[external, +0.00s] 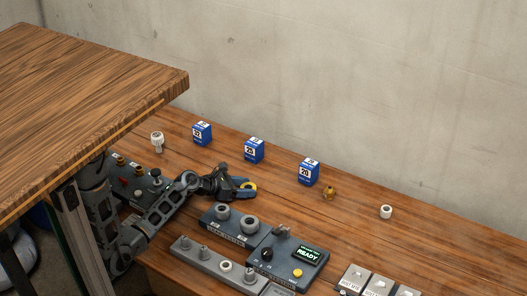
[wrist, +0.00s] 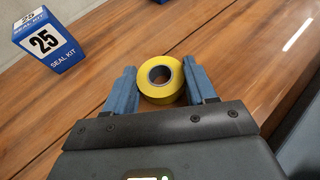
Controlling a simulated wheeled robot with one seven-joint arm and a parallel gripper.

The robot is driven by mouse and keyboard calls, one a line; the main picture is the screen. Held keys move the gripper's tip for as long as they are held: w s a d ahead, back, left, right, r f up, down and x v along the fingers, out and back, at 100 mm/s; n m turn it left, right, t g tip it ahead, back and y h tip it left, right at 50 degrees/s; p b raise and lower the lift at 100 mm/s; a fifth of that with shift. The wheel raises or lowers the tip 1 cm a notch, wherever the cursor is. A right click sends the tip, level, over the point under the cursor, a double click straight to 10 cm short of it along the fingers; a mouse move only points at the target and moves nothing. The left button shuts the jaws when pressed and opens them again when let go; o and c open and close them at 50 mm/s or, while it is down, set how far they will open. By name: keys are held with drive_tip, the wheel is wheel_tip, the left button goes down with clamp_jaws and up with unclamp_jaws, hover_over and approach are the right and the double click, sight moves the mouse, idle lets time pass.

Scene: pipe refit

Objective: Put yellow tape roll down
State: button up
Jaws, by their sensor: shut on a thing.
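The yellow tape roll (wrist: 161,97) sits between the two blue fingers of my gripper (wrist: 161,88) in the wrist view, and its dark core faces the camera. In the external view the yellow tape roll (external: 251,187) shows at the tip of my gripper (external: 246,188), over the wooden bench. My gripper is shut on the roll. I cannot tell whether the roll touches the bench top.
Blue seal kit boxes stand behind: one marked 25 (wrist: 48,42), one marked 20 (external: 309,171) and another (external: 202,133). A brass fitting (external: 329,192) and white ring (external: 386,211) lie at right. A grey two-ring block (external: 235,225) and READY panel (external: 288,259) are in front.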

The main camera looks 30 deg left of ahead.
drive_tip(key=o, duration=1)
drive_tip(key=v, duration=1.2)
